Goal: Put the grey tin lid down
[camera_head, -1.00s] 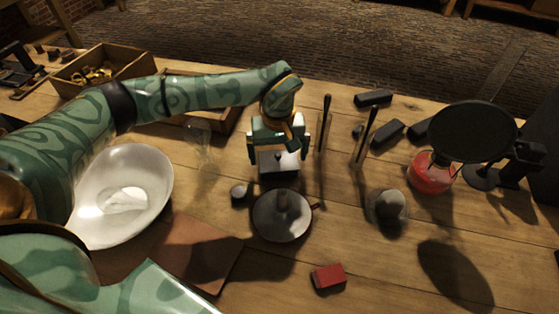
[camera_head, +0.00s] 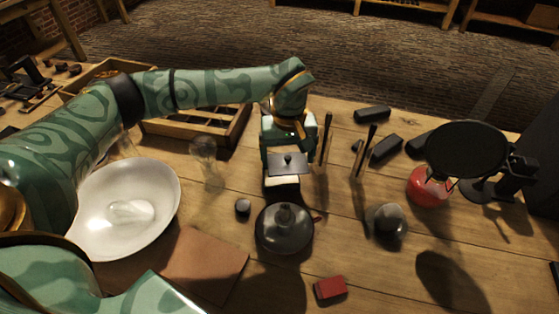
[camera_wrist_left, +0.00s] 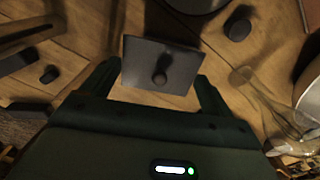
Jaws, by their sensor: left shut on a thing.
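The grey tin lid (camera_head: 290,160) is a flat square plate with a small dark knob. My left gripper (camera_head: 288,152) is shut on it, near the middle of the head view. In the left wrist view the lid (camera_wrist_left: 150,75) lies between the two fingers, knob facing the camera. My right gripper is not in view.
A dark round pan-like dish (camera_head: 285,238) and a small dark weight (camera_head: 243,207) stand in front. Upright handles (camera_head: 325,140) stand close at the right, a glass flask (camera_head: 204,150) at the left. A white bowl (camera_head: 165,190) and red block (camera_head: 330,288) lie nearer.

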